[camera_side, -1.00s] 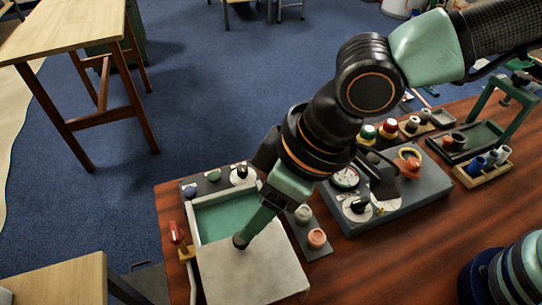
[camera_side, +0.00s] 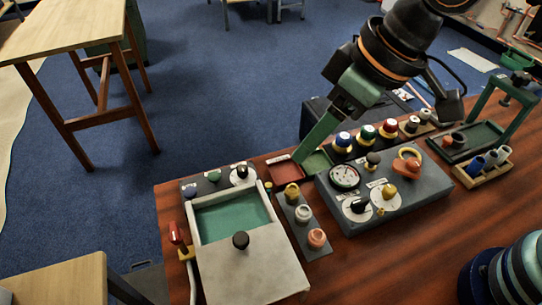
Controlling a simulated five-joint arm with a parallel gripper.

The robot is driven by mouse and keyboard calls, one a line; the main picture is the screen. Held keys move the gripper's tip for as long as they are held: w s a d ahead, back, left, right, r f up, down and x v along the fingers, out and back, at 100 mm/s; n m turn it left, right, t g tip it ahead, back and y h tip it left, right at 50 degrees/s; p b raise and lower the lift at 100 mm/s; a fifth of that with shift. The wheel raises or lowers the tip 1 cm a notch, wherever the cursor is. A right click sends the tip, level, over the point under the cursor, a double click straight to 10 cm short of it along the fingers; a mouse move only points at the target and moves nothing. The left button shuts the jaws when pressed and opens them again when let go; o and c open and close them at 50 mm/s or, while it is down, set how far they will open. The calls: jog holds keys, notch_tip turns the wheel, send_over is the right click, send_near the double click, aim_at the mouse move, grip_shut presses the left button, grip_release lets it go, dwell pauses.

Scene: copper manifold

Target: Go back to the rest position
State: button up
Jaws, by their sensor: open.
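My gripper (camera_side: 300,157) hangs over the back edge of the table, with its green fingers pointing down and left above the small red and green trays. It holds nothing that I can see, and only one finger shows clearly. The pale box (camera_side: 190,216) stands at the front left with its grey lid (camera_side: 240,276) slid partly back, so the green inside (camera_side: 230,216) shows. The black knob (camera_side: 240,240) on the lid is free, well away from my gripper.
A grey console (camera_side: 420,196) with a gauge and knobs stands at the middle right. A strip with several fittings (camera_side: 304,214) lies between the box and console. A red-handled valve (camera_side: 176,234) is left of the box. A green frame (camera_side: 507,98) rises at far right.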

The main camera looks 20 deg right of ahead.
jog(key=d+r+m+t+h, duration=0.1)
jog(key=d+m, duration=0.6)
jog(key=d, duration=2.1)
jog(key=shift+w+r+t+h, duration=0.4)
jog(key=shift+t+h, duration=0.2)
jog(key=shift+h, duration=0.6)
